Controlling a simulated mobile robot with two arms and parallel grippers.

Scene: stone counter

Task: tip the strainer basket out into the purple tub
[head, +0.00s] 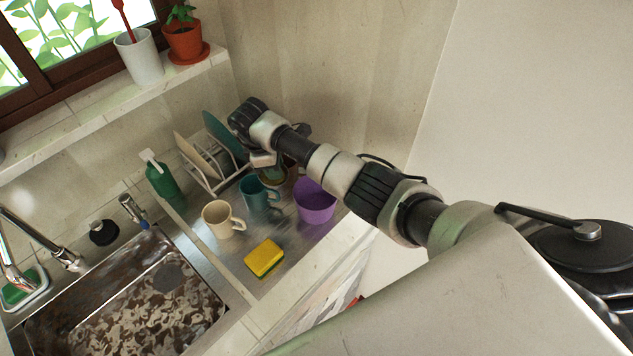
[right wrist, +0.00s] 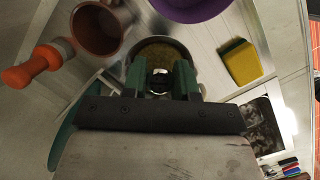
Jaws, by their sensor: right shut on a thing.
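The purple tub (head: 315,203) stands open on the steel drainer, right of the teal mug. Its edge also shows at the top of the right wrist view (right wrist: 190,8). My right gripper (right wrist: 160,82) is shut on the strainer basket (right wrist: 160,50), a round, dark-rimmed vessel with yellowish-brown contents. In the head view the basket (head: 273,176) shows only partly, below my right gripper (head: 268,160) and just left of the tub. The basket looks about upright; whether it touches the drainer cannot be told. My left gripper is not in view.
A teal mug (head: 258,193), a cream mug (head: 222,219) and a yellow sponge (head: 265,258) stand near the tub. A plate rack (head: 215,170) is behind, with a green bottle (head: 161,180) beside it. The wrist view shows a brown vessel (right wrist: 100,27) and an orange-handled tool (right wrist: 40,64).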

